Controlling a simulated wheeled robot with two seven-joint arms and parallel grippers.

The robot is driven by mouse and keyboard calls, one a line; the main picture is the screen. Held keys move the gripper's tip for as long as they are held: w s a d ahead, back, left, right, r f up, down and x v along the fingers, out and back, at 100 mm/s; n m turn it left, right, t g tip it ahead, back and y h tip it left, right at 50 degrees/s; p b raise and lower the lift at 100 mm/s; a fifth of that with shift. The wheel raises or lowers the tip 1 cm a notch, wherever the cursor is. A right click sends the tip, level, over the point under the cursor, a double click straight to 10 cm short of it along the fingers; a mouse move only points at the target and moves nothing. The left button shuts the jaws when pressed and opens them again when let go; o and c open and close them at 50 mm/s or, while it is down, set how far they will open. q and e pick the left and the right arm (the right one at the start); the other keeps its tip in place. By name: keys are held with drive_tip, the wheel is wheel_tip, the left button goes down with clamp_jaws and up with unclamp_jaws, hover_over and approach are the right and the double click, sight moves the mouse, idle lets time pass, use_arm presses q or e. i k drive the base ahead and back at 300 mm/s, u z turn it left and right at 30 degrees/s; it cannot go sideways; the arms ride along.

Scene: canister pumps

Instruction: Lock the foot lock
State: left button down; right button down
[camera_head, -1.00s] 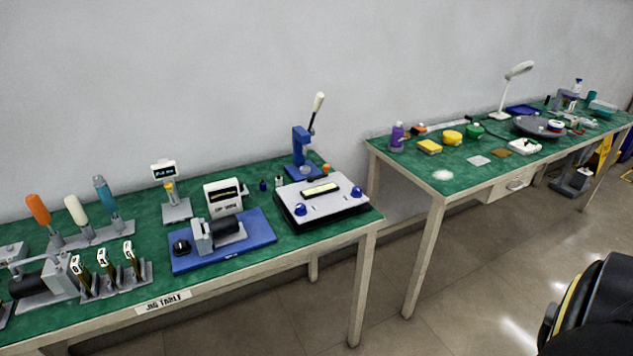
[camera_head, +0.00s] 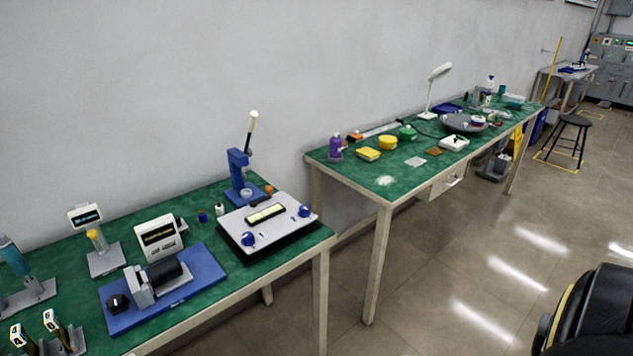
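I cannot pick out a foot lock for certain. A grey device (camera_head: 493,166) stands on the floor under the far end of the second table, partly hidden by the table, and its details are too small to tell. Neither of my grippers is in view. A black part of my own body with a yellow edge shows at the bottom right.
The jig table (camera_head: 205,291) holds a blue press (camera_head: 238,176) and fixtures. A second green-topped table (camera_head: 344,178) holds a lamp (camera_head: 431,93), bottles and sponges. A black stool (camera_head: 570,122) stands at right. The floor right of the tables looks clear.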

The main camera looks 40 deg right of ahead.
sight(269, 192)
drive_tip(key=z, duration=0.8)
drive_tip(key=i, duration=1.4)
drive_tip(key=u, duration=0.15)
